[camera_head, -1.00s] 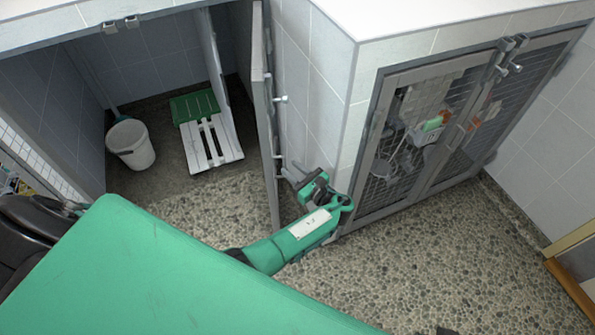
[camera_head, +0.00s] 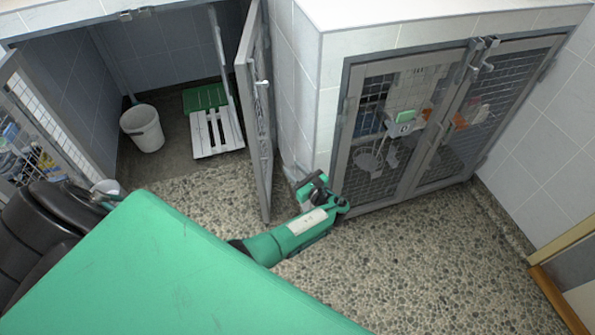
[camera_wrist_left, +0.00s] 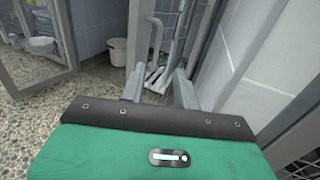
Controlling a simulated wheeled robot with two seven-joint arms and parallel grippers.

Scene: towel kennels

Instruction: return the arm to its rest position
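My left arm is green and reaches across the head view. Its gripper (camera_head: 291,170) hangs low between the open kennel door (camera_head: 254,110) and the corner of the tiled kennel block. In the left wrist view the two grey fingers (camera_wrist_left: 158,84) stand apart with nothing between them, so the gripper is open and empty. The door's edge lies just left of the gripper in the head view; I cannot tell the exact gap. My right gripper is in neither view.
A white bucket (camera_head: 142,128) and a white slatted board (camera_head: 216,132) with a green end stand in the open kennel. Closed mesh doors (camera_head: 375,185) are right of my arm. The pebbled floor (camera_head: 420,262) in front of them is clear.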

